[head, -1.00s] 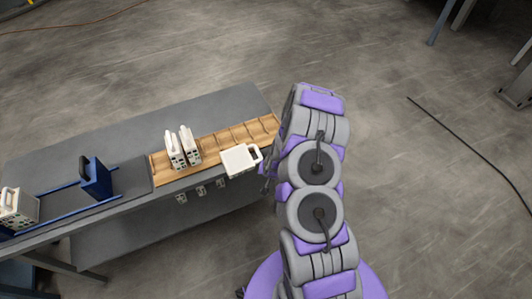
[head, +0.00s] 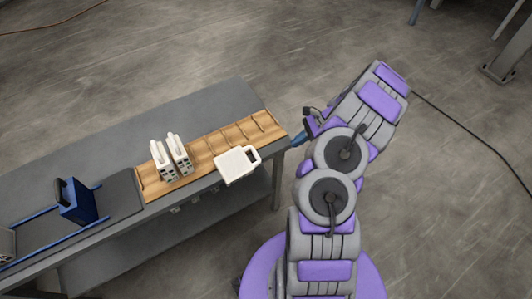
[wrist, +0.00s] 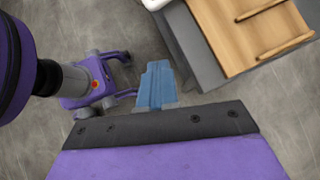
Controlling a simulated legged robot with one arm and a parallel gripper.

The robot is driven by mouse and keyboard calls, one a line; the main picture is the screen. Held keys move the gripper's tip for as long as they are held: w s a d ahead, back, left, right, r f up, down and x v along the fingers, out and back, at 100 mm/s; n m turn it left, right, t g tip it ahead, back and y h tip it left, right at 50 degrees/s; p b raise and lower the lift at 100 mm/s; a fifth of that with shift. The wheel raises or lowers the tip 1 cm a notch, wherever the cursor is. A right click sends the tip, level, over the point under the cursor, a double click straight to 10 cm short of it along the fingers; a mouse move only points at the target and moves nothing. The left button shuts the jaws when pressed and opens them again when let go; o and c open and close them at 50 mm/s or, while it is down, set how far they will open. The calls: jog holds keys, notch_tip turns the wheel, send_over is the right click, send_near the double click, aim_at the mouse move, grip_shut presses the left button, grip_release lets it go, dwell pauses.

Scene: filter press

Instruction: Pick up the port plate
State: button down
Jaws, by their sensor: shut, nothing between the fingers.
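A white plate with a handle loop (head: 237,166) lies at the front edge of the wooden rack, its handle toward the right. Two more white handled plates (head: 171,158) stand upright side by side in the rack's left part. I cannot tell which of these is the port plate. My gripper (head: 299,140) is shut and empty, just off the right end of the rack, apart from the plates. In the wrist view its blue fingers (wrist: 156,87) are together over the floor. A corner of a white thing (wrist: 154,4) shows at the top edge there.
The slotted wooden rack (head: 237,132) sits on a grey table (head: 110,143); its right slots look empty. A blue frame with an upright blue plate (head: 77,201) stands at the left. The rack's end shows at upper right in the wrist view (wrist: 237,28).

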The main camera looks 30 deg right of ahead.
aim_at(260, 159)
jog(key=b+x, duration=0.1)
jog(key=x, duration=0.2)
jog(key=a+r+b+x, duration=0.1)
jog(key=x, duration=0.3)
jog(key=b+x, duration=0.1)
jog(key=x, duration=0.3)
jog(key=shift+w+a+r, duration=0.3)
jog(key=shift+a, duration=0.2)
jog(key=shift+w+a, duration=0.15)
jog(key=shift+a, duration=0.45)
jog(key=shift+a, duration=0.1)
jog(key=shift+w+a+r+p, duration=0.15)
jog(key=shift+a+p, duration=0.1)
jog(key=shift+a, duration=0.15)
jog(key=shift+w+a+p, duration=0.1)
jog(key=shift+a+p, duration=0.1)
jog(key=shift+a, duration=0.25)
jog(key=shift+w+a, duration=0.1)
jog(key=shift+a, duration=0.2)
